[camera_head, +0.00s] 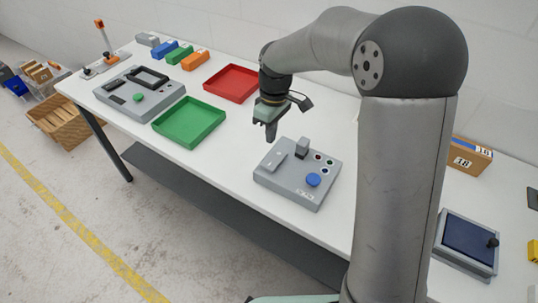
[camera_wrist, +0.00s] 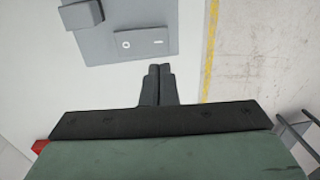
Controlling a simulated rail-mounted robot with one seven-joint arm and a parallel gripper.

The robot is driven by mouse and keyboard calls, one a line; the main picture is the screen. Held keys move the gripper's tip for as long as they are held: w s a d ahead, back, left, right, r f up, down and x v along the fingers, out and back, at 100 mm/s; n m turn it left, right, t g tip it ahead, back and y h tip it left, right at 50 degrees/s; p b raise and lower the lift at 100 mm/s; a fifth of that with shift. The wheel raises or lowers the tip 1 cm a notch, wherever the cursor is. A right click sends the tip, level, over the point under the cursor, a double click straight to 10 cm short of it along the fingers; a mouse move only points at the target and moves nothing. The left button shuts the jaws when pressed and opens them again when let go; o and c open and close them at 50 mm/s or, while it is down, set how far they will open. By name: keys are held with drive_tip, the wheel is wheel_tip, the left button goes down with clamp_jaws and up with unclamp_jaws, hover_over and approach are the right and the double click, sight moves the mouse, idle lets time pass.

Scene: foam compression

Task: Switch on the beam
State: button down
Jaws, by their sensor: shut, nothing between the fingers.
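A grey control box (camera_head: 290,190) stands on the white table in the head view. On its top are a light grey rocker plate (camera_head: 274,160), a grey upright block (camera_head: 302,146), a blue button (camera_head: 313,180) and a few small round lights or buttons (camera_head: 329,163). In the wrist view the rocker plate (camera_wrist: 142,45) bears the marks O and I, on the box (camera_wrist: 140,15). My gripper (camera_head: 270,138) is shut and empty, above the table just behind the rocker side of the box. Its fingertips (camera_wrist: 160,68) point toward the rocker and appear apart from it. I cannot tell the rocker's position.
A green tray (camera_head: 163,128) and a red tray (camera_head: 208,83) lie left of the box. A larger grey device (camera_head: 165,101) and blue, green and orange blocks (camera_head: 195,60) stand farther left. A dark-blue-topped panel (camera_head: 468,245) is at right. Table around the box is clear.

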sight(269, 164)
drive_tip(key=f, duration=0.3)
drive_tip(key=f+p, duration=0.1)
drive_tip(key=f, duration=0.5)
drive_tip(key=shift+s+a, duration=0.25)
drive_tip(key=shift+s, duration=0.15)
